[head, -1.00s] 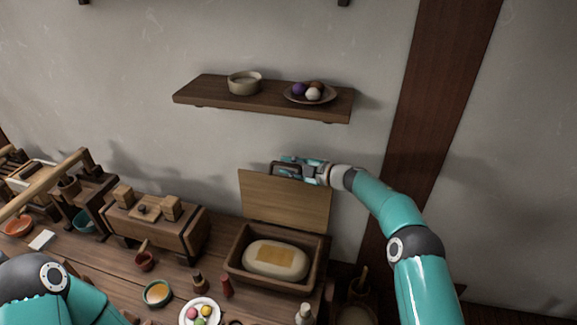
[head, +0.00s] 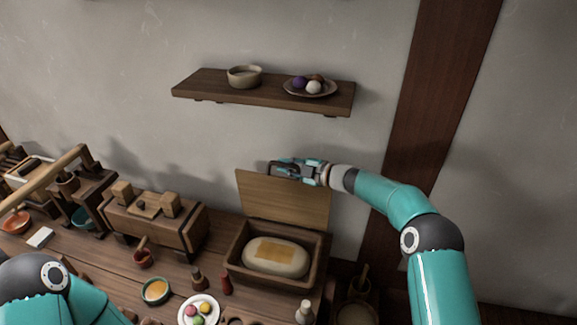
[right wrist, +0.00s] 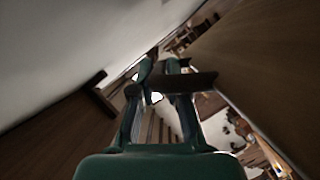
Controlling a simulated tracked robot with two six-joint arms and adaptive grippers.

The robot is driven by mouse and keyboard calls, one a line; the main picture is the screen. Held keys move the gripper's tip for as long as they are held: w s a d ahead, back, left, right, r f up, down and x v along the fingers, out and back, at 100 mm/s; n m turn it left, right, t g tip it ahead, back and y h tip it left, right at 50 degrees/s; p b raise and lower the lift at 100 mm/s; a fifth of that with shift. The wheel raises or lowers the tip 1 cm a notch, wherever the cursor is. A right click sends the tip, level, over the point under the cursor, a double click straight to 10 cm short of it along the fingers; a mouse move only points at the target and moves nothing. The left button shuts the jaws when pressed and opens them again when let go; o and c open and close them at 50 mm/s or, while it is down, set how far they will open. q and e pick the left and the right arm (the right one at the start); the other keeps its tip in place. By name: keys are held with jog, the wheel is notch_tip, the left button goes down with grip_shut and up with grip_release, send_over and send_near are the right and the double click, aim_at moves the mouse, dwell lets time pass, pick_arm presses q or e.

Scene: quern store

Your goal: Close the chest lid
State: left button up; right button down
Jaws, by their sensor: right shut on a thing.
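The wooden chest (head: 232,271) stands on the bench below the shelf, with a pale oval block bearing a tan patch (head: 274,254) inside. Its flat lid (head: 283,203) is raised at the back, standing steeply open. My right gripper (head: 272,168) is at the lid's top edge, shut on the lid. In the right wrist view the fingers (right wrist: 165,74) close around a dark strip, and a broad brown board, which looks like the lid (right wrist: 262,72), fills the upper right. The exact contact is partly hidden. My left arm shows at bottom left, but its gripper is out of view.
A wall shelf (head: 215,90) with a bowl (head: 244,77) and a plate of balls (head: 311,88) hangs above the lid. A wooden box (head: 153,220) stands left of the chest.

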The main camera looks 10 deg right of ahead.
jog(key=shift+s+a+f, duration=0.15)
jog(key=shift+s+f, duration=0.05)
jog(key=shift+s, duration=0.15)
jog(key=c, duration=1.4)
grip_release()
jog(key=shift+c, duration=0.2)
jog(key=shift+r, duration=0.1)
jog(key=shift+s+d, duration=0.15)
jog(key=shift+d, duration=0.2)
jog(key=v, duration=1.1)
jog(key=shift+d, duration=0.15)
